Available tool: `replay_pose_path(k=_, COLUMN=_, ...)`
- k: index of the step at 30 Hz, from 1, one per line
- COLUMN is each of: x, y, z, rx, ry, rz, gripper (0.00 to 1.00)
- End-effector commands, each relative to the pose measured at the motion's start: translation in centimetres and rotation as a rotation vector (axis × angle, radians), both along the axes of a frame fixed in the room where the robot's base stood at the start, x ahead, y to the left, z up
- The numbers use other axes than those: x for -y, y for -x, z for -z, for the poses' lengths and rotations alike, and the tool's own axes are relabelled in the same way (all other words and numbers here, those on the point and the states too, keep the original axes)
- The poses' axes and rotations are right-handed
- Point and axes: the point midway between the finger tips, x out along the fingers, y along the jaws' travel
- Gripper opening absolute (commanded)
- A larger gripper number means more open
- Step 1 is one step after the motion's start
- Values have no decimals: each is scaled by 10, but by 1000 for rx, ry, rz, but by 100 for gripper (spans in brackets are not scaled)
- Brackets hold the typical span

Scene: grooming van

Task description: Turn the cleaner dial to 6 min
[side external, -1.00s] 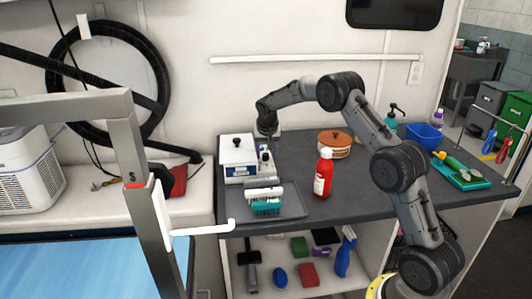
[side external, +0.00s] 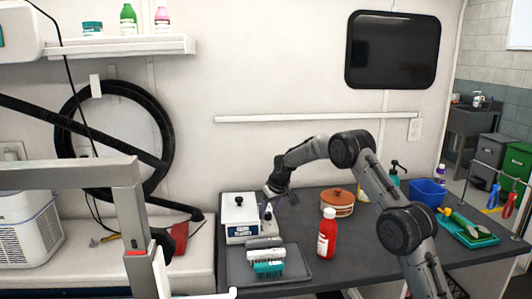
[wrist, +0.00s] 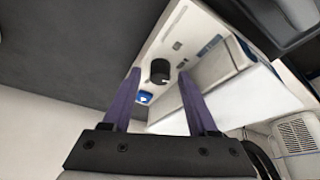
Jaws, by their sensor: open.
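The cleaner is a white box (side external: 240,232) on the left part of the dark counter, with a black knob on its lid. The wrist view shows its panel (wrist: 180,42) with a round black dial (wrist: 160,71) bearing a small pale mark near its lower right. A blue-framed spot (wrist: 145,97) lies below the dial. My gripper (wrist: 158,75) is open, its two purple fingers on either side of the dial with gaps showing. In the side view my gripper (side external: 268,203) is tilted at the cleaner's right side and hides the dial. The minute markings are too small to read.
A grey tray (side external: 297,270) with brushes stands in front of the cleaner. A red bottle (side external: 327,240) and a brown lidded pot (side external: 337,203) stand to the right. A blue bin (side external: 428,191) and a green tray (side external: 468,229) are farther right.

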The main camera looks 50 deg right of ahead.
Motion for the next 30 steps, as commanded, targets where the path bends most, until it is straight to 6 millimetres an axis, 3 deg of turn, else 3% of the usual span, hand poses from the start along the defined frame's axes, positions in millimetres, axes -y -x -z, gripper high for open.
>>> replay_pose_path(k=26, x=5, y=0, z=1, rx=1, ry=-1, rz=-710, gripper=62)
replay_pose_path(k=30, x=9, y=8, z=-23, rx=3, ry=4, rz=-735, gripper=62)
